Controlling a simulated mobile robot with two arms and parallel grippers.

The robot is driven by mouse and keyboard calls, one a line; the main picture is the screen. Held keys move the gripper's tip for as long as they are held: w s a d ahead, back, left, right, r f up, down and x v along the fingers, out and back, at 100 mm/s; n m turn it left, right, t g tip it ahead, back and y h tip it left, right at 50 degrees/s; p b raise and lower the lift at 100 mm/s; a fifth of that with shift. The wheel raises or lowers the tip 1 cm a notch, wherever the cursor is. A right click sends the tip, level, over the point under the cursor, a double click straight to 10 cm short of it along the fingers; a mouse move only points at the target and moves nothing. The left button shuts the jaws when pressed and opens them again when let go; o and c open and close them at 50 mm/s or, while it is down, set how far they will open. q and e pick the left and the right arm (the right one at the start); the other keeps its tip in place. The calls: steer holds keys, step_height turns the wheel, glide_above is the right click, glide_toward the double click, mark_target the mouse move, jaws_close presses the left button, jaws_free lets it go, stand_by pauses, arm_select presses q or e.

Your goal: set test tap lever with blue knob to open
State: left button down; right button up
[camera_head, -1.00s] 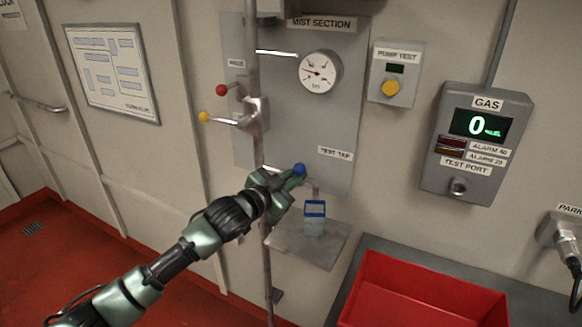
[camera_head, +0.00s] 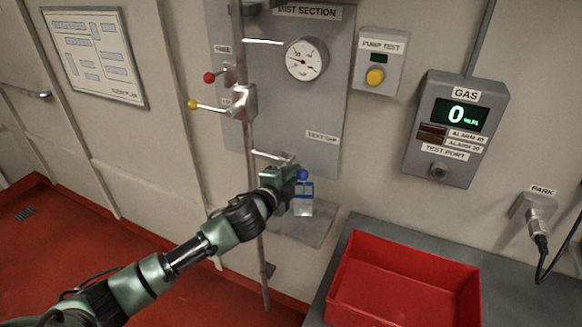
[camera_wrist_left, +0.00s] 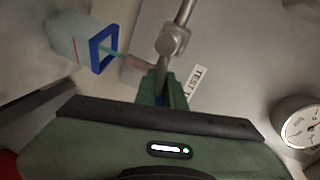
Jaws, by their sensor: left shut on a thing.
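The test tap (camera_head: 284,160) is on the grey panel, below the "TEST TAP" label (camera_head: 321,137). Its blue knob (camera_head: 302,174) shows at the fingertips of my left gripper (camera_head: 293,182) in the head view. My left gripper is shut on the lever at its knob end. In the left wrist view, the tap body (camera_wrist_left: 172,40) and the lever shaft (camera_wrist_left: 163,74) run into my gripper's fingers (camera_wrist_left: 160,92), which mostly hide the knob. The lever hangs down from the tap. My right gripper is in neither view.
A clear container with a blue rim (camera_head: 304,207) stands on a small shelf (camera_head: 318,231) just below my gripper. Levers with a red knob (camera_head: 209,77) and a yellow knob (camera_head: 192,104) are up left. A red bin (camera_head: 400,300) is at lower right.

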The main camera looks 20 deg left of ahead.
arm_select(q)
steer(key=shift+d+f+m, duration=0.15)
steer(key=shift+m, duration=0.4)
steer(key=shift+d+f+m, duration=0.15)
steer(key=shift+m, duration=0.4)
steer(key=shift+f, duration=0.15)
steer(key=c, duration=1.5)
jaws_free()
steer(key=shift+d+y, duration=0.25)
steer(key=shift+y, duration=0.05)
steer(key=shift+f, duration=0.1)
steer(key=shift+a, duration=0.15)
steer(key=s, duration=0.2)
steer(key=s+r+b, duration=0.1)
steer(key=s, duration=0.4)
steer(key=shift+s+a+r, duration=0.1)
steer(key=shift+s+r, duration=0.2)
